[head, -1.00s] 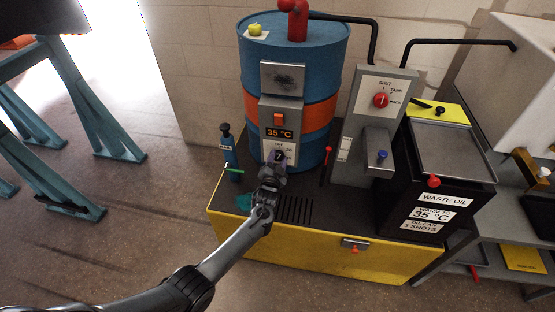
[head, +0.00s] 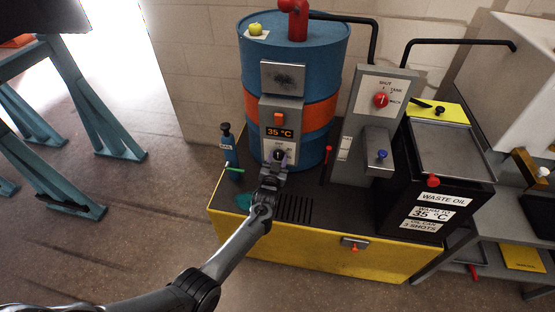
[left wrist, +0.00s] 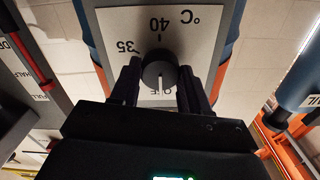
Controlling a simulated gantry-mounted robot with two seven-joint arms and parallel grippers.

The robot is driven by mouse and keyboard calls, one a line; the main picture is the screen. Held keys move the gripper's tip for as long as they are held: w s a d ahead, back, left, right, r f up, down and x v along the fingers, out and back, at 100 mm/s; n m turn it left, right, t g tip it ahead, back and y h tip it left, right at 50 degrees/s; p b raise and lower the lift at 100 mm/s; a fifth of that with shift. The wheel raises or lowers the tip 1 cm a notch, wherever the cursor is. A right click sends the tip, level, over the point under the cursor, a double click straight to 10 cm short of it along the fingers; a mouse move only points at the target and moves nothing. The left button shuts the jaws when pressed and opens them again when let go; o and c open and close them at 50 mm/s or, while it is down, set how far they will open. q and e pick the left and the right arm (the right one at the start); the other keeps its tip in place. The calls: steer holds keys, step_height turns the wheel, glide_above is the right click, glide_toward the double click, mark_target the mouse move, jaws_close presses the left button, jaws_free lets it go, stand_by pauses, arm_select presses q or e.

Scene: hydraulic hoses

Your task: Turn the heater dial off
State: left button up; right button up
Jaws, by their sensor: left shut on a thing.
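The heater dial (head: 280,155) is a dark round knob on the white plate of the grey heater box (head: 281,108), low on the front of the blue drum. In the left wrist view the dial (left wrist: 160,70) shows upside down, with 35 and 40 °C marked around it. Its white pointer line lies toward the OFF mark. My left gripper (head: 277,166) is at the dial, with a finger on each side of it, shut on it; the fingers also show in the left wrist view (left wrist: 160,82). My right gripper is out of view.
The display (head: 279,133) reads 35 °C, with an orange switch (head: 279,119) above it. A grey panel with a red knob (head: 381,100) and the black waste oil tank (head: 400,170) stand to the right. A blue bottle (head: 229,150) stands left.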

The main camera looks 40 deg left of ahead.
arm_select(q)
steer(key=shift+f, duration=0.1)
steer(key=o, duration=1.1)
steer(key=shift+c, duration=0.2)
steer(key=shift+s, duration=0.1)
steer(key=shift+s+d+r+p, duration=0.2)
steer(key=shift+p, duration=0.15)
steer(key=p+v, duration=0.4)
steer(key=v, duration=0.6)
steer(key=shift+a+f, duration=0.1)
steer(key=shift+s, duration=0.1)
